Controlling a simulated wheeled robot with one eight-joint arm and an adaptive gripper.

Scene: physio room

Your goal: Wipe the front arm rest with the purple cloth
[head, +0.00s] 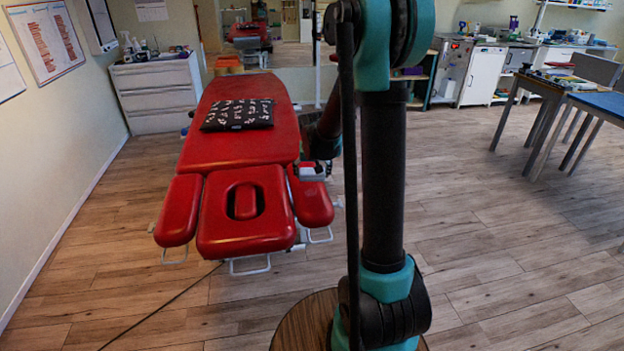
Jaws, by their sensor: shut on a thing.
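The red treatment table stands left of centre in the head view, with two padded red arm rests beside its head section. The left arm rest (178,212) is bare. The right arm rest (311,203) has my gripper (314,172) low over its far end. My gripper is small in the picture and partly hidden by my arm. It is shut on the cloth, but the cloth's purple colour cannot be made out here. Whether the cloth touches the pad cannot be told.
The head section (246,228) has a face hole. A black patterned cushion (238,114) lies on the table's main pad (228,149). A white drawer cabinet (160,98) stands behind at left. A blue-topped table (600,103) is at right. The wooden floor (500,230) is clear at right.

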